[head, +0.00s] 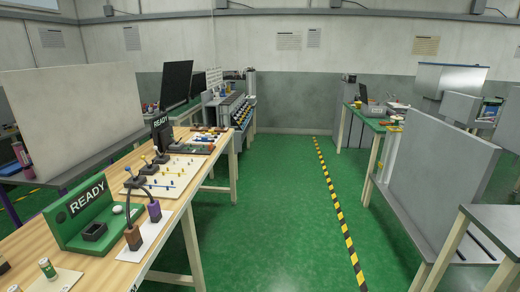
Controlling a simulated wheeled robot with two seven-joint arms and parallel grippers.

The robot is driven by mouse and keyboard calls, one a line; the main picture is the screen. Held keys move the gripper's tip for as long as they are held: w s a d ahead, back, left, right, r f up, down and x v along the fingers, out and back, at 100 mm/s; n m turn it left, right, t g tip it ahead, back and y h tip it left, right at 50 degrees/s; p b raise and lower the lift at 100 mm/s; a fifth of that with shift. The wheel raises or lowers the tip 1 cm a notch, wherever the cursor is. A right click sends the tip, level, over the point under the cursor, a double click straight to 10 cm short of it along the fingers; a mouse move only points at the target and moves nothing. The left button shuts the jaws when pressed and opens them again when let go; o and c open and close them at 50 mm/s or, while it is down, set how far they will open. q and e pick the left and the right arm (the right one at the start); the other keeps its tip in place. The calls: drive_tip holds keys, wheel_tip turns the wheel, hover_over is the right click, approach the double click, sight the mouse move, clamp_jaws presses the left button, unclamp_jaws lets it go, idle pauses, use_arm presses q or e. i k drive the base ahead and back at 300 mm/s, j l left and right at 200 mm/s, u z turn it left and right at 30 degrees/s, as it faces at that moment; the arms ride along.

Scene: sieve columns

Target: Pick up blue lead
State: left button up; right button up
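No lead that I can clearly tell as blue shows in the head view. Two dark curved leads stand on a white plate (158,233) on the wooden table: one ends in a brown block (133,237), the other in a purple block (154,211). A small thin blue strip (168,187) lies on a white board (176,174) with several pegs behind them; it is too small to tell what it is. Neither of my grippers is in view.
Grey tables and panels (435,165) stand at right. The green floor (270,230) between is clear, with a yellow-black stripe (340,215).

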sight(204, 139)
drive_tip(key=i+l+u, duration=0.45)
drive_tip(key=i, duration=0.35)
drive_tip(key=i+l+u, duration=0.5)
drive_tip(key=i+l, duration=0.2)
drive_tip(key=i, duration=0.05)
